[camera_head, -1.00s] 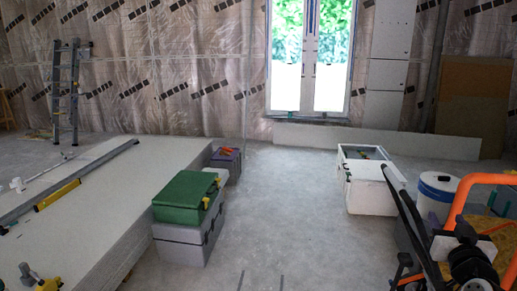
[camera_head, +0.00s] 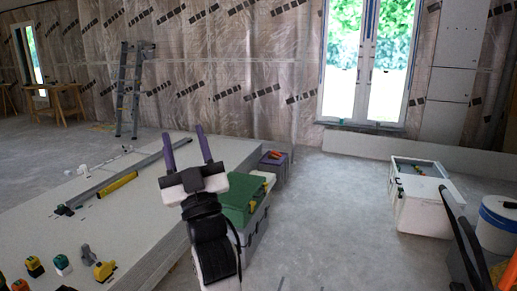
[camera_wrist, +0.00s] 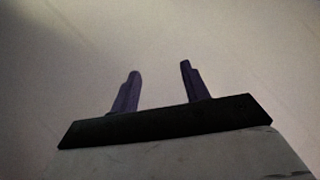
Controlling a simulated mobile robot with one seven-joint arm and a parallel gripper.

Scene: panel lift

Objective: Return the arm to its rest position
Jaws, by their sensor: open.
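My gripper (camera_head: 186,146) stands raised in the head view, its two purple fingers pointing up and spread apart with nothing between them. In the picture it overlaps the right edge of the stack of pale panels (camera_head: 130,180) and part of the green toolbox (camera_head: 240,196). In the wrist view my gripper (camera_wrist: 157,90) also shows both fingers apart and empty, against a plain pale surface that I cannot identify.
A yellow level (camera_head: 117,185) and several small tools lie on the panels. A white box (camera_head: 420,208) and a white bucket (camera_head: 497,228) stand at the right. A stepladder (camera_head: 130,90) stands at the back left. The grey floor between toolbox and white box is clear.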

